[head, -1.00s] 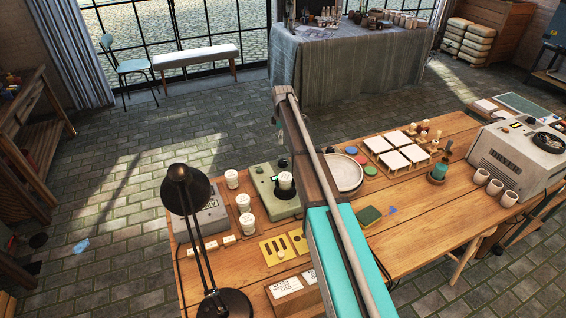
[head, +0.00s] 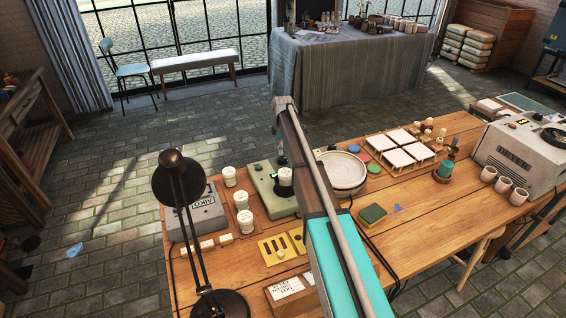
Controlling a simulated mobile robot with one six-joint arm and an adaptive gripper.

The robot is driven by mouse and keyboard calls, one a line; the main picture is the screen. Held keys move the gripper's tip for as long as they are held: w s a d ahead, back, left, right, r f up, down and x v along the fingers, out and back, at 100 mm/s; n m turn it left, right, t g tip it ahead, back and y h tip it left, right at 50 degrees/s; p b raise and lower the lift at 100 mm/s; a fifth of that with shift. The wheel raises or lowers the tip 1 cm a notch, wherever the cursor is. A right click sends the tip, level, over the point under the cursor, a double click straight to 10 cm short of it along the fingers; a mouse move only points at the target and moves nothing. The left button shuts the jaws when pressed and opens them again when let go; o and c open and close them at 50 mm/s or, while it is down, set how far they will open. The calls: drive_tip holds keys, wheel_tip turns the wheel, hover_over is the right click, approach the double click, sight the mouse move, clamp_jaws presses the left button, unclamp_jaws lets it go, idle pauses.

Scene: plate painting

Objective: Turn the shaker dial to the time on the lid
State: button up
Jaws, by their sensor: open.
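The shaker is a pale green box (head: 265,191) on the wooden table, left of my arm. A white lidded jar (head: 285,178) stands on its right part. Any time written on the lid is too small to read. My gripper (head: 282,160) is a small dark shape low over the back of the shaker, just behind the jar, and is open. Its fingers are hard to make out, and I cannot tell whether they touch anything. The dial cannot be made out clearly. My arm link covers the area right of the shaker.
Several white jars (head: 244,221) stand left of the shaker, beside a grey labelled box (head: 202,217). A black desk lamp (head: 172,162) rises at the front left. A round white plate (head: 343,172) lies right of my arm. Bare wood is clear at the right (head: 425,217).

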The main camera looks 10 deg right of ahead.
sight(283, 158)
drive_tip(key=shift+f+b, duration=2.55)
drive_tip(key=shift+f, duration=0.25)
drive_tip(key=shift+c, duration=0.3)
drive_tip(key=c, duration=1.1)
